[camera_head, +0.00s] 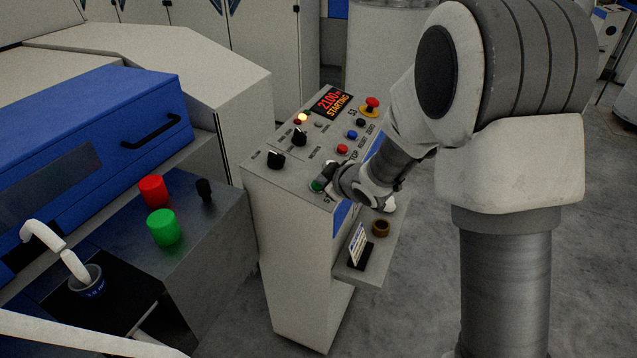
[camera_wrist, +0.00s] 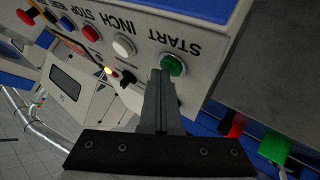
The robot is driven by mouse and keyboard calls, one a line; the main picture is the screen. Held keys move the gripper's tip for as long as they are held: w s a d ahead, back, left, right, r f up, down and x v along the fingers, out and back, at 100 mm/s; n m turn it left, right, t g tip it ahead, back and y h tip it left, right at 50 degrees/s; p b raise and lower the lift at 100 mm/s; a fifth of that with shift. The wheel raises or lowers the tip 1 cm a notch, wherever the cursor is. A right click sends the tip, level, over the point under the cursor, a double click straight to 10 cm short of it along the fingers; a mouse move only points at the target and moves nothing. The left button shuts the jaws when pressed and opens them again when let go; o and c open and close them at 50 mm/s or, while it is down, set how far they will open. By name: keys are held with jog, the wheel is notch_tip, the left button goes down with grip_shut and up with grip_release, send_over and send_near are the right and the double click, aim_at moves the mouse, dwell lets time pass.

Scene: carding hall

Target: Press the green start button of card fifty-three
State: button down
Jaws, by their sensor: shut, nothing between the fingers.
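The control pedestal (camera_head: 290,215) stands in the middle of the head view, with a sloped panel of buttons. The display (camera_head: 332,103) is lit and reads STARTING. A card number is not clearly readable.
A white INCH button (camera_wrist: 123,46) and a red STOP button (camera_wrist: 87,33) are beside START. A red emergency knob (camera_head: 371,104) tops the panel. A small shelf (camera_head: 355,280) juts from the pedestal below my arm. A machine with red and green lamps (camera_head: 163,227) is left.

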jog(key=shift+s+d+r+p, duration=0.1)
jog(key=shift+d+r+p, duration=0.1)
jog(key=shift+r+p, duration=0.55)
jog(key=shift+r, duration=0.1)
jog(key=r+p, duration=0.2)
jog(key=d+r+p, duration=0.1)
jog(key=r+p, duration=0.1)
jog(key=r, duration=0.1)
jog(key=shift+s+d, duration=0.1)
jog(key=shift+s, duration=0.1)
jog(key=shift+f, duration=0.1)
dwell(0.4)
